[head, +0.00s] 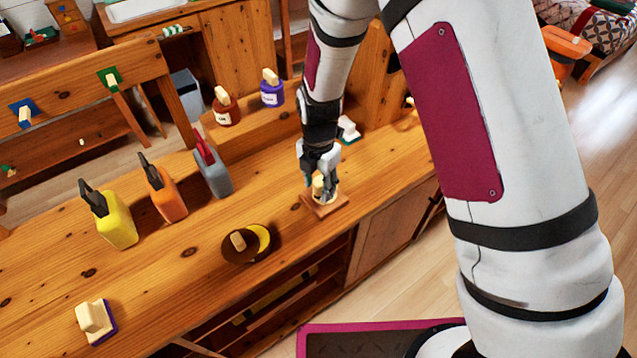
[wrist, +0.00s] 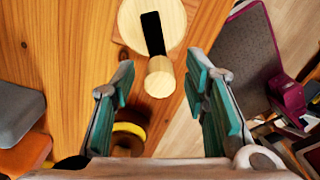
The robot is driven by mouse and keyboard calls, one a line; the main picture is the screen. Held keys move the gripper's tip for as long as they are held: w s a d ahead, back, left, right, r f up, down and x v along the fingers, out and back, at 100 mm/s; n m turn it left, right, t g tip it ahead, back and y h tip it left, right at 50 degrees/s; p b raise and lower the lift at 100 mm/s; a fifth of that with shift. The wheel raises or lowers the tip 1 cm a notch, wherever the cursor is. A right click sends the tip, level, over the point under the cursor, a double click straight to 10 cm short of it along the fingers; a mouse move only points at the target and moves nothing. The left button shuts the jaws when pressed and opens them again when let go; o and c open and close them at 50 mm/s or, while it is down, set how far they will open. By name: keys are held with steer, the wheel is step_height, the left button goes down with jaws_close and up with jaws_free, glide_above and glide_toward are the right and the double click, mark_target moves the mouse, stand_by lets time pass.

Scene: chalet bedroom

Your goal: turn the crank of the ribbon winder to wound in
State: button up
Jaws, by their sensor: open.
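The ribbon winder stands on the wooden bench, with a square brown base (head: 337,203) and a pale round body. In the wrist view its pale wooden disc (wrist: 128,22) carries a black crank arm (wrist: 152,32) ending in a pale cylindrical crank knob (wrist: 160,78). My gripper (head: 319,184) is over the winder and hides much of it in the head view. In the wrist view my gripper (wrist: 165,76) is open, with its teal-padded fingers on either side of the knob. A gap shows between the knob and each finger.
A dark round piece with yellow (head: 263,237) sits left of the winder. Bare bench lies around the winder.

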jaws_close()
steer(key=shift+a, duration=0.1)
stand_by(0.3)
